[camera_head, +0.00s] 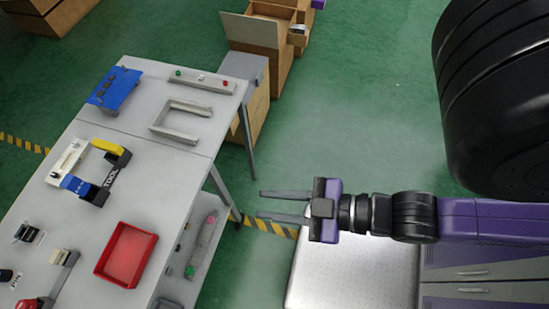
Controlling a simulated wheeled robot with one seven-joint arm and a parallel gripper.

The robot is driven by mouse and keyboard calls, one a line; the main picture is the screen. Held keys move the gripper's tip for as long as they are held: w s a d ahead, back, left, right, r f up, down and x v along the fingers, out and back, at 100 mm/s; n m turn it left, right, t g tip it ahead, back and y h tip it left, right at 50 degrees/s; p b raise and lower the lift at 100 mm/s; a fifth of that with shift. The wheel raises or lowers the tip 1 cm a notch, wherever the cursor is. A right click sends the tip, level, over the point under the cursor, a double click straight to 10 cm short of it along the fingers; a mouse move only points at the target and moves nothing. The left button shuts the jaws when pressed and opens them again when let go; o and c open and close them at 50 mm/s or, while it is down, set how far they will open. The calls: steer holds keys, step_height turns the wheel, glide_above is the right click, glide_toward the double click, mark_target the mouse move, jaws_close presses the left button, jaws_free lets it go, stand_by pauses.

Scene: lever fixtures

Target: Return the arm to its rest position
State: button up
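My gripper (262,205) is in the lower middle of the head view, at the end of my purple and black arm. The arm comes in from the right and points left. The two grey fingers are apart, and nothing shows between them. The gripper is clear of the grey table (178,152) on the left, just right of its edge. It appears above the yellow and black floor stripe and the left end of a silver perforated surface. The depth between gripper and table is hard to tell.
On the table are a blue block fixture (115,90), a grey U-shaped bracket (181,121), a button bar (203,80), a yellow and blue lever fixture (91,172) and a red tray (126,254). Wooden boxes (272,40) stand behind. Green floor (350,110) is open beyond my arm.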

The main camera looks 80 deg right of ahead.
steer(key=r+m, duration=0.1)
steer(key=s+d+r+m+h, duration=0.1)
steer(key=m, duration=0.1)
steer(key=shift+d+r+t, duration=0.2)
steer(key=shift+r+t, duration=0.1)
steer(key=shift+r, duration=0.05)
